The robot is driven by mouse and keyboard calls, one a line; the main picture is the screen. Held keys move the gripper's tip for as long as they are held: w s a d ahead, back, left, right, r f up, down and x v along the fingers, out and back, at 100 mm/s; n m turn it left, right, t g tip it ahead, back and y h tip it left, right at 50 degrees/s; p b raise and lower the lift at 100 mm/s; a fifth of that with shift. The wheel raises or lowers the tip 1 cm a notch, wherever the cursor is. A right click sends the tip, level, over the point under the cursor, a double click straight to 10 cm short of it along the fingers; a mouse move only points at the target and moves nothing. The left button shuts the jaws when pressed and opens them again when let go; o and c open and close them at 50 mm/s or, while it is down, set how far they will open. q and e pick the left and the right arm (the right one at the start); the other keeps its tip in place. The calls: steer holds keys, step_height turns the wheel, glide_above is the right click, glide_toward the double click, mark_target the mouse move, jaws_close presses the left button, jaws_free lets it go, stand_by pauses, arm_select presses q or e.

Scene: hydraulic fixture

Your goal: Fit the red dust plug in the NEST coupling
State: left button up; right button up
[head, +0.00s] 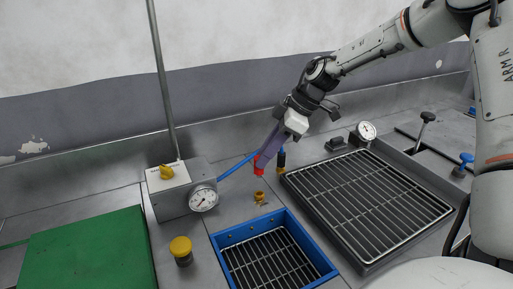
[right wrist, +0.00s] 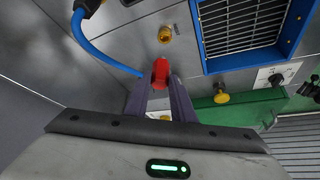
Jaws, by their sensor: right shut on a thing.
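The red dust plug (head: 258,167) is held between the fingertips of my right gripper (head: 264,157), above the steel deck. In the right wrist view the plug (right wrist: 160,71) sits between the two purple-grey fingers (right wrist: 160,85), which are shut on it. A brass coupling (head: 260,198) stands on the deck just below and nearer than the plug; it also shows in the right wrist view (right wrist: 165,34). The plug is apart from it. I cannot read any NEST label. My left gripper is not in view.
A blue hose (head: 235,166) runs from the gauge box (head: 180,190) to behind the right gripper. A blue-rimmed grated bin (head: 318,259) lies in front of the coupling. A large grated tray (head: 358,262) is right. A yellow-capped post (head: 181,246) and green panel (head: 85,252) are left.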

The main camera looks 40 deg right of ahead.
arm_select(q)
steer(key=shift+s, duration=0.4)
arm_select(e)
steer(key=shift+s+r, duration=0.1)
steer(key=shift+s, duration=0.1)
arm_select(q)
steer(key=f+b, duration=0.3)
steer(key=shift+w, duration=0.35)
arm_select(e)
step_height(320, 180, down, 5)
steer(key=shift+w+r, duration=0.1)
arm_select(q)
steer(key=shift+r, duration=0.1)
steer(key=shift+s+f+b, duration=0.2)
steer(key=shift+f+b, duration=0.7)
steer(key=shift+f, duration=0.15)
arm_select(e)
steer(key=shift+f, duration=1.4)
